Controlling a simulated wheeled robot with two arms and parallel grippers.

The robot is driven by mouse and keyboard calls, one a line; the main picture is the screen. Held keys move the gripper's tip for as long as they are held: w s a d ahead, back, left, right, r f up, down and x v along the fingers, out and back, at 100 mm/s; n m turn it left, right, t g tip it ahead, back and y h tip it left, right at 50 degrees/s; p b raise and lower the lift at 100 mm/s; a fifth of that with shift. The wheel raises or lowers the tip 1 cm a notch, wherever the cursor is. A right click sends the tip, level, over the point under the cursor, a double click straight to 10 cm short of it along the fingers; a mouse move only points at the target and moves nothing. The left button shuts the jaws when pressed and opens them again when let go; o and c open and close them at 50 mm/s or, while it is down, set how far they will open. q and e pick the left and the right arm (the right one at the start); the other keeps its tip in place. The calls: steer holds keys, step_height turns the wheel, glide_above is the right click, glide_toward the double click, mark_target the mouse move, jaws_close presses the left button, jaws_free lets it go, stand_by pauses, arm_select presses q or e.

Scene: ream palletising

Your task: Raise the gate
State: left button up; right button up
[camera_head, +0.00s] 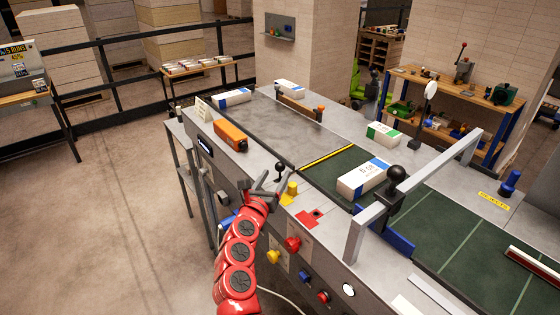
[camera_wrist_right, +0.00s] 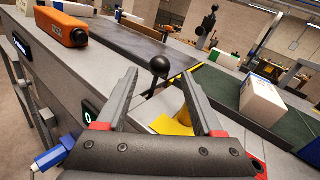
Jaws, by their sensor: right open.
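A short lever with a black ball knob (camera_head: 280,167) stands on the steel edge of the conveyor table. My right gripper (camera_head: 264,184) is open just in front of it. In the wrist view the lever's knob (camera_wrist_right: 160,66) shows between the two finger ends, beyond them, with no contact visible. A yellow block (camera_head: 289,193) sits close to the lever, partly behind a finger in the wrist view. A grey metal arch (camera_head: 408,189) spans the belt, with a black knob and a low blue bar (camera_head: 390,236) by it. I cannot tell which part is the gate. My left gripper is out of view.
A white and blue ream (camera_head: 362,179) lies on the green belt (camera_head: 460,231) before the arch. An orange box (camera_head: 230,135) stands on the table's edge. Other reams, such as a green-marked one (camera_head: 383,134), lie farther back. Buttons line the front panel.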

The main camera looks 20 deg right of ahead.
mark_target(278, 169)
steer(key=p+x, duration=0.1)
steer(key=x, duration=0.3)
steer(key=shift+w+r, duration=0.15)
steer(key=shift+w+d, duration=0.3)
steer(key=shift+w, duration=0.05)
jaws_close()
stand_by(1.0)
